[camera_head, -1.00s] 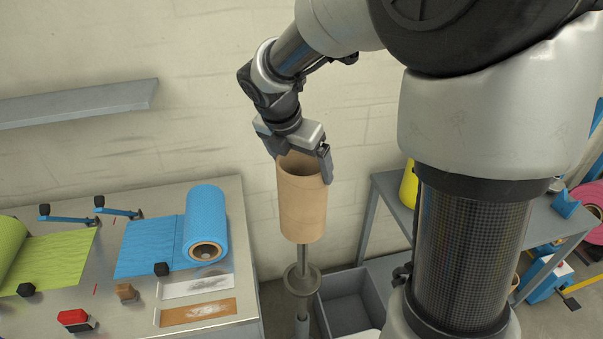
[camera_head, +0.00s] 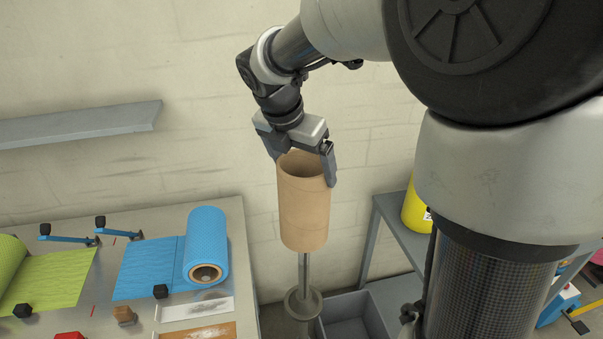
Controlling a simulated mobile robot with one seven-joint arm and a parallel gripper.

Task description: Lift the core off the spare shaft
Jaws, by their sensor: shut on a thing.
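The core (camera_head: 304,215) is a brown cardboard tube, upright, in the middle of the head view. My gripper (camera_head: 302,165) is above it, shut on the tube's upper rim with a finger at either side. The spare shaft (camera_head: 304,272) is a grey upright post with a round flange (camera_head: 303,303). It shows below the core's lower end, with bare post between core and flange. Whether the shaft's top is still inside the core is hidden.
A metal table (camera_head: 236,232) at left carries a blue roll (camera_head: 206,245), a green roll (camera_head: 12,262) and small clamps. A grey bin (camera_head: 352,318) stands on the floor right of the shaft. A grey shelf (camera_head: 80,124) is on the wall. A side table (camera_head: 392,222) holds a yellow container (camera_head: 416,212).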

